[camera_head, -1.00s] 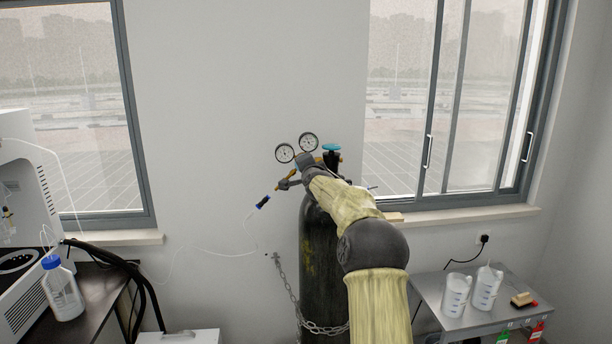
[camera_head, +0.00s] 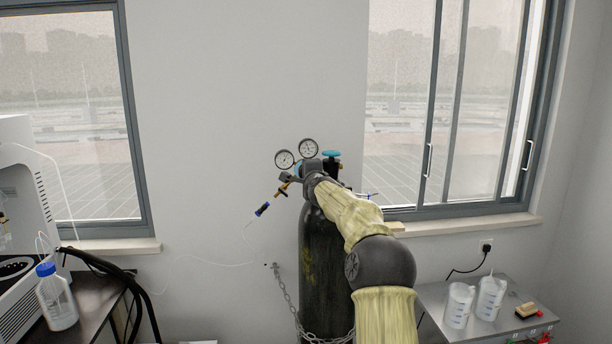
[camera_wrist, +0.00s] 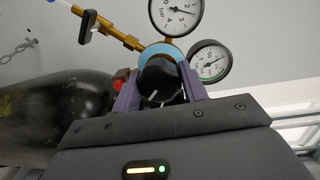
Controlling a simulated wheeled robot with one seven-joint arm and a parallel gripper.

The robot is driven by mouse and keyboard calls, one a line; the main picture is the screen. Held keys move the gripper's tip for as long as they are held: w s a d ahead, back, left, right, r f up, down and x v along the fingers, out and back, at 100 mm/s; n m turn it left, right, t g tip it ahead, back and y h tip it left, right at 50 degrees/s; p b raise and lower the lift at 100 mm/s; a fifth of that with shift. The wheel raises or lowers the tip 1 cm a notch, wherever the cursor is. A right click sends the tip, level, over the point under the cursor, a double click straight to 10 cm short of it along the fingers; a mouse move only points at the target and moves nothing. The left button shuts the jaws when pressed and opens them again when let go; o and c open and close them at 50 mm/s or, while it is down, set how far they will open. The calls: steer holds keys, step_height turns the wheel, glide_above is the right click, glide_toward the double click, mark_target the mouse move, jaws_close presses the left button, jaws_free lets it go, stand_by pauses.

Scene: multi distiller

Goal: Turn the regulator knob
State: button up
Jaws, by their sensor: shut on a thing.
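The regulator knob (camera_wrist: 160,80) is black with a white line and sits in front of a light blue ring (camera_wrist: 177,55) on the brass regulator (camera_wrist: 118,34). In the wrist view, the two purple fingers of my gripper (camera_wrist: 160,88) are on either side of the knob and shut on it. In the head view, my gripper (camera_head: 300,173) is at the regulator, and my wrist hides the knob. Two round gauges stand above the regulator, a left one (camera_head: 284,159) and a right one (camera_head: 309,148).
A dark gas cylinder (camera_head: 318,270) stands behind my arm, with a chain (camera_head: 284,292) around it. Its valve has a blue handwheel (camera_head: 331,154). A grey side table (camera_head: 430,300) with two white beakers is at right. A blue-capped bottle (camera_head: 57,300) is at left.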

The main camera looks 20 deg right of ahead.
steer(key=shift+f, duration=0.15)
steer(key=o, duration=1)
steer(key=shift+c, duration=0.2)
steer(key=shift+s, duration=0.1)
steer(key=b+v, duration=1.1)
steer(key=v, duration=0.6)
steer(key=shift+a, duration=0.1)
